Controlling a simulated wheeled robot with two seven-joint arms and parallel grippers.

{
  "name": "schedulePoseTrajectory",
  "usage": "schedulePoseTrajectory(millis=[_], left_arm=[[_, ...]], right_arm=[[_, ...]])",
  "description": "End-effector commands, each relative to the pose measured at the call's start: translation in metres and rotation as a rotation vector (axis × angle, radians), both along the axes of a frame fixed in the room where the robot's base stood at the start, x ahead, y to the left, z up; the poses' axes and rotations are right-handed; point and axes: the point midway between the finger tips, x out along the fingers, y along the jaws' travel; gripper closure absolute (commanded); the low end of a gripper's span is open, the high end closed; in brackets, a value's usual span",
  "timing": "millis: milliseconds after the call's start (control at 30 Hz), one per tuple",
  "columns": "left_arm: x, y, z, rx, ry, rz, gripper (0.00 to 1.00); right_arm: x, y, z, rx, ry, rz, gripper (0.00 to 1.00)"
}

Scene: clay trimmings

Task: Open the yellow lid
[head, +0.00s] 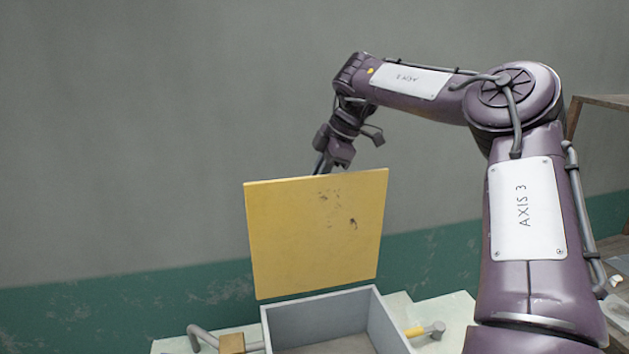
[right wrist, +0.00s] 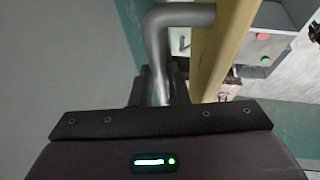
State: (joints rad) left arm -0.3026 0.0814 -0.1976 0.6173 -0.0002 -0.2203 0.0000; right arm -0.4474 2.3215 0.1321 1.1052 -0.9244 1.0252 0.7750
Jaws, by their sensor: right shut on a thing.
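The yellow lid (head: 317,235) stands raised, close to upright, at the back of a grey open box (head: 385,330). The lid's edge also shows in the right wrist view (right wrist: 218,45). A grey bent bar handle (right wrist: 180,15) joins the lid there. My right gripper (head: 326,167) is at the lid's top edge, partly hidden behind it. In the right wrist view its dark fingers (right wrist: 155,88) are shut around the handle. The lower front of the box is cut off by the frame. My left gripper is out of view.
The box stands on a pale worktop (head: 450,311). A yellow-and-grey tool (head: 427,331) lies right of the box. A bent grey bar with a brown block (head: 231,343) lies to its left. A wall (head: 130,130) is behind; a wooden shelf (head: 603,101) is at right.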

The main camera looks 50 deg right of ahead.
Motion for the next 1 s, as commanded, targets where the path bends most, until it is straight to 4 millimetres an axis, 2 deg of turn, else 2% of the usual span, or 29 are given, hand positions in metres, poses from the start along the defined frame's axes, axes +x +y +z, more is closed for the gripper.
schedulePoseTrajectory(millis=[33, 167, 400, 967, 1000], left_arm=[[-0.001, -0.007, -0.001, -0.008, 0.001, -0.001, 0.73], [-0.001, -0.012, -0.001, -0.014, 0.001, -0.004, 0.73], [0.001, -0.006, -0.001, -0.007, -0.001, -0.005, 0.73], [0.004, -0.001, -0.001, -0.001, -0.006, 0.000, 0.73], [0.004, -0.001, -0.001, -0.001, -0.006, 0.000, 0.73]], right_arm=[[0.000, -0.004, -0.012, 0.009, 0.043, -0.002, 1.00], [0.007, -0.010, -0.014, 0.030, 0.076, 0.000, 1.00], [0.015, -0.016, -0.016, 0.059, 0.114, -0.002, 1.00], [0.017, -0.019, -0.018, 0.069, 0.127, -0.003, 1.00], [0.017, -0.019, -0.018, 0.069, 0.127, -0.003, 0.84]])
